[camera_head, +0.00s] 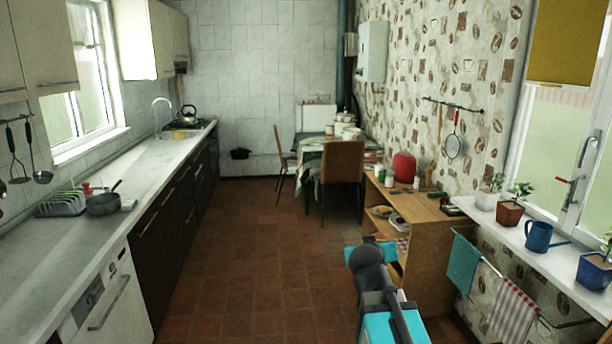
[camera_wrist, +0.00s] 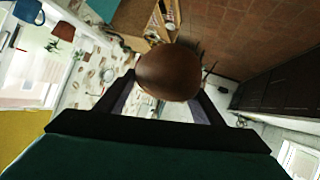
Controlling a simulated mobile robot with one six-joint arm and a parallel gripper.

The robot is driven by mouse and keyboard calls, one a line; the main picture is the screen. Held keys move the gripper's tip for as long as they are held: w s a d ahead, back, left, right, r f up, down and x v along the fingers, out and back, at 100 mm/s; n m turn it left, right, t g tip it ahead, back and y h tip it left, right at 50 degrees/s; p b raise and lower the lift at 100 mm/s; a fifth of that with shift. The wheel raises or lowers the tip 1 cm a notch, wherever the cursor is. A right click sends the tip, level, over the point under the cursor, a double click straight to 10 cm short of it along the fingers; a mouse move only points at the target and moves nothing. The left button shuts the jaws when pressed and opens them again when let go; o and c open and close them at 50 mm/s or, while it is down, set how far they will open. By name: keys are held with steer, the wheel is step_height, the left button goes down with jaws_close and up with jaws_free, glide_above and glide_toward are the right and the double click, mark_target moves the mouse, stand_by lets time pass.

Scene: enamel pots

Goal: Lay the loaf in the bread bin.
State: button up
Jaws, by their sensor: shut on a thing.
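The loaf (camera_wrist: 168,72), brown and rounded, is between the two dark fingers of my gripper (camera_wrist: 168,84) in the wrist view. My gripper is shut on it and holds it up in the air, clear of any surface. In the head view my arm reaches forward over the floor, left of the wooden shelf unit; the loaf cannot be made out there. I cannot clearly identify the bread bin in either view.
A wooden shelf unit (camera_head: 428,222) at right carries a red rounded container (camera_head: 404,167) and small jars. Behind it stand a laid table and chairs (camera_head: 342,166). The left counter (camera_head: 100,215) holds a pan (camera_head: 103,204) and dish rack. The tiled floor (camera_head: 255,255) between is clear.

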steer(key=shift+w+a+r+n+t+y, duration=0.15)
steer(key=shift+w+a+r+n+y, duration=0.3)
steer(key=shift+a+r+n+y, duration=0.15)
steer(key=shift+w+a+r+n+t+y, duration=0.15)
steer(key=shift+w+a+r+n+y, duration=0.3)
steer(key=shift+r+y, duration=0.2)
steer(key=shift+w+a+r+n+y, duration=0.25)
steer(key=shift+r+n+y, duration=0.2)
steer(key=shift+w+a+r+n+y, duration=0.2)
steer(key=shift+r+n+y, duration=0.2)
steer(key=shift+r, duration=0.05)
steer(key=shift+s+f, duration=0.3)
steer(key=shift+f, duration=0.85)
steer(key=shift+s+f, duration=0.35)
steer(key=shift+f, duration=0.75)
steer(key=shift+s+f, duration=0.3)
steer(key=shift+f, duration=0.85)
steer(key=shift+s, duration=0.1)
